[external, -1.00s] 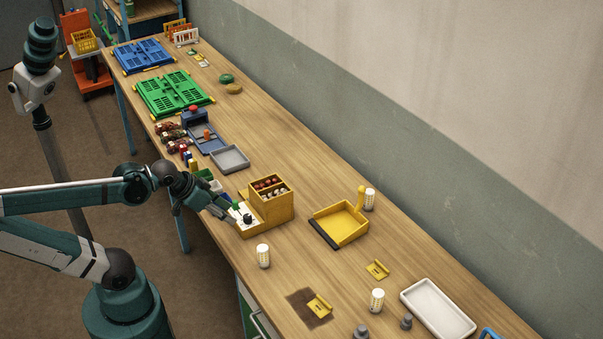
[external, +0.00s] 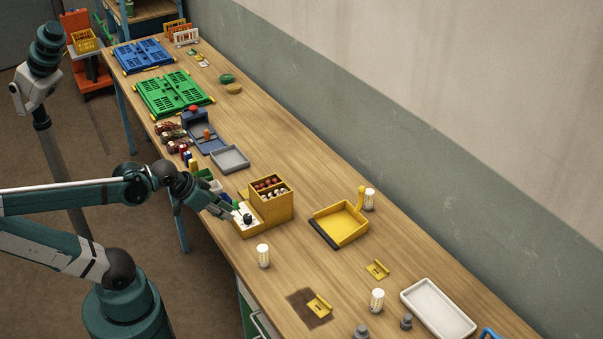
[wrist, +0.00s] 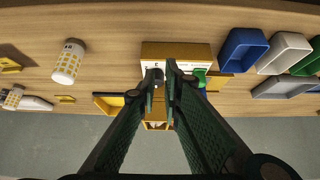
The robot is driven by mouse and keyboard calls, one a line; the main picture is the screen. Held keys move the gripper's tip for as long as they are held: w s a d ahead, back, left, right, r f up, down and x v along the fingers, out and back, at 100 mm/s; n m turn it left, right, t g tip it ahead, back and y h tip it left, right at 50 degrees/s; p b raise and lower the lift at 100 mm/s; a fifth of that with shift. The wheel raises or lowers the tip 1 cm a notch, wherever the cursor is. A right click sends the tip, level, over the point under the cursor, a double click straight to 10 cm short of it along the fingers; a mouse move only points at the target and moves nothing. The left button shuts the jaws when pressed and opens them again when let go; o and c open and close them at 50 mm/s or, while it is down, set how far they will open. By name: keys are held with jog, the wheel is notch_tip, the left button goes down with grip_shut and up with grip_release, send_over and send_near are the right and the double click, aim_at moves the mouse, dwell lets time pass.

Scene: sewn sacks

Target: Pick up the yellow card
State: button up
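One yellow card (external: 319,306) lies on a brown patch at the table's front, near the bottom of the external view. Another yellow card (external: 377,269) lies farther right on bare wood. Two small yellow pieces also show at the left of the wrist view. My gripper (wrist: 162,74) is far from both cards, at the white-topped front of a yellow box (external: 270,200). Its fingertips are close together, near a small dark knob (external: 247,218). I cannot tell whether they touch or grip it.
White patterned cylinders (external: 263,256) (external: 377,300) stand near the cards. A yellow dustpan-like tray (external: 340,225) lies behind, and a white tray (external: 438,308) lies at the right. Grey weights (external: 406,322) stand near the front.

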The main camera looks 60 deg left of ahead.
jog(key=shift+r, duration=0.1)
jog(key=w+d+r+m+g+h+p, duration=0.1)
jog(key=w+d+r+m+g+p, duration=0.2)
jog(key=w+d+p, duration=0.45)
jog(key=w+d+r+m+g+p, duration=0.1)
jog(key=w+d+r+m+p, duration=0.3)
jog(key=d, duration=0.7)
jog(key=d+f+m+g+p, duration=0.1)
jog(key=d+f+m+p, duration=0.1)
jog(key=d, duration=0.6)
jog(key=w+d+f+m+g+p, duration=0.1)
jog(key=d+f+m+p, duration=0.2)
jog(key=d, duration=0.5)
jog(key=d+f+m+g+y+p, duration=0.1)
jog(key=d+f+m+p, duration=0.2)
jog(key=d, duration=0.5)
jog(key=shift+w+m+p, duration=0.25)
jog(key=shift+m+p, duration=0.45)
jog(key=shift+p, duration=0.7)
jog(key=shift+f, duration=0.1)
